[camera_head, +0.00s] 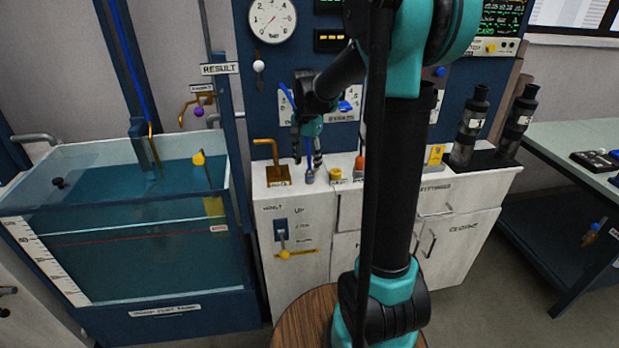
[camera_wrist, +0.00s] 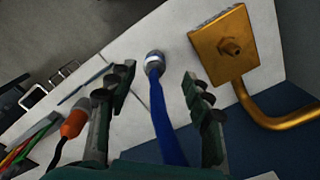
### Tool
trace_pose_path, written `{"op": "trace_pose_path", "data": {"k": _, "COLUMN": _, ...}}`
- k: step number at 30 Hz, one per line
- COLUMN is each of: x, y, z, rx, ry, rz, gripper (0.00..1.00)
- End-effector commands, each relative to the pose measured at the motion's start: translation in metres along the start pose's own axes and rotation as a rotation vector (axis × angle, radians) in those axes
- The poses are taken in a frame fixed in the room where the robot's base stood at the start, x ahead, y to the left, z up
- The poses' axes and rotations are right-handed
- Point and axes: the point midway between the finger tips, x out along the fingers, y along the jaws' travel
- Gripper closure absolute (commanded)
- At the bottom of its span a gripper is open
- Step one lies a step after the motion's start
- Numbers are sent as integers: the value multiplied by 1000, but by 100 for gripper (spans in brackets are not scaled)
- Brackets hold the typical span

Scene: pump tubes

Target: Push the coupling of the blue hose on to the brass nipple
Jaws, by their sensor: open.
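The blue hose (camera_wrist: 162,115) runs between the two open fingers of my gripper (camera_wrist: 160,88) in the wrist view. Its grey coupling (camera_wrist: 154,62) is at the hose's end, past the fingertips, over the white counter top. The fingers stand apart on either side and I see no contact with the hose. The brass nipple (camera_wrist: 229,47) sticks out of a square brass block, to the right of the coupling and apart from it. In the head view my gripper (camera_head: 307,158) points down over the counter, the coupling (camera_head: 310,177) just below it, and the brass block (camera_head: 277,175) lies to its left.
A bent brass pipe (camera_wrist: 290,120) runs from the block. An orange-tipped cable (camera_wrist: 73,124) lies left of my gripper. A water tank (camera_head: 130,225) stands left of the counter. Dark cylinders (camera_head: 470,125) stand at the counter's right end. A yellow item (camera_head: 336,175) stands right of the coupling.

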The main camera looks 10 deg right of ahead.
Motion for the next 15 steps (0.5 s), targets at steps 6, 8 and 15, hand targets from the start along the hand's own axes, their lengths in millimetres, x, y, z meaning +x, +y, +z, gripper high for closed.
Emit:
{"op": "trace_pose_path", "data": {"k": 6, "x": 23, "y": 5, "z": -4, "rx": 0, "ry": 0, "rz": 0, "gripper": 49}}
{"op": "trace_pose_path", "data": {"k": 8, "x": 32, "y": 7, "z": -5, "rx": 0, "ry": 0, "rz": 0, "gripper": 49}}
{"op": "trace_pose_path", "data": {"k": 15, "x": 52, "y": 7, "z": -4, "rx": 0, "ry": 0, "rz": 0, "gripper": 49}}
